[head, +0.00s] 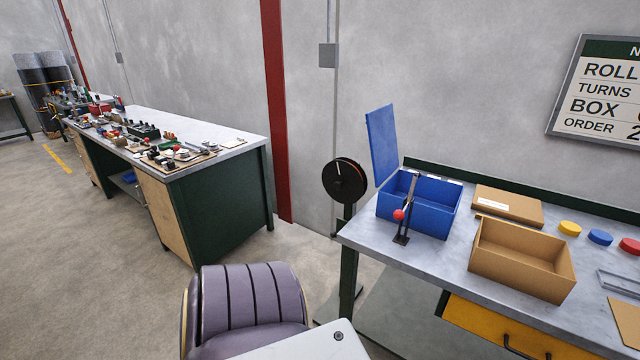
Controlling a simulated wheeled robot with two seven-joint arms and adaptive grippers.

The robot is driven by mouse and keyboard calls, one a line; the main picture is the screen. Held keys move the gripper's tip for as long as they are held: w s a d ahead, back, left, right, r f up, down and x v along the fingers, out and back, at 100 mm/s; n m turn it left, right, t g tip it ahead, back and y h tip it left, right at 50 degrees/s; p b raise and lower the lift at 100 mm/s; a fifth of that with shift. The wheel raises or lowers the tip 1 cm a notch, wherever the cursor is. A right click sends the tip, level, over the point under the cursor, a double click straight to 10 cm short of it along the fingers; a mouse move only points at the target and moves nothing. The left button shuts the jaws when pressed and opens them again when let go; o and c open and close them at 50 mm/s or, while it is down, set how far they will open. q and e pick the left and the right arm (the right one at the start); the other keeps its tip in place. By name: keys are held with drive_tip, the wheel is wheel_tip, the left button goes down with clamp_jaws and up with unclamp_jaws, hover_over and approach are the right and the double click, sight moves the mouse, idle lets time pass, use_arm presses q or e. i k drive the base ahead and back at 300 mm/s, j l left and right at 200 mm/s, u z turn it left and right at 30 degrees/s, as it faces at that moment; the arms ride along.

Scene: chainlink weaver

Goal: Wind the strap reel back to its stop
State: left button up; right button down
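Neither of my grippers is in view, and nothing is touching the reel.
A blue box (432,216) with a raised lid stands on the bench behind a red-knobbed lever (398,215). An open cardboard box (515,265) and coloured discs (600,237) lie further right. A purple chair (247,308) stands in front.

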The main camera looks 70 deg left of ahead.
sight(343, 179)
drive_tip(key=u, duration=2.1)
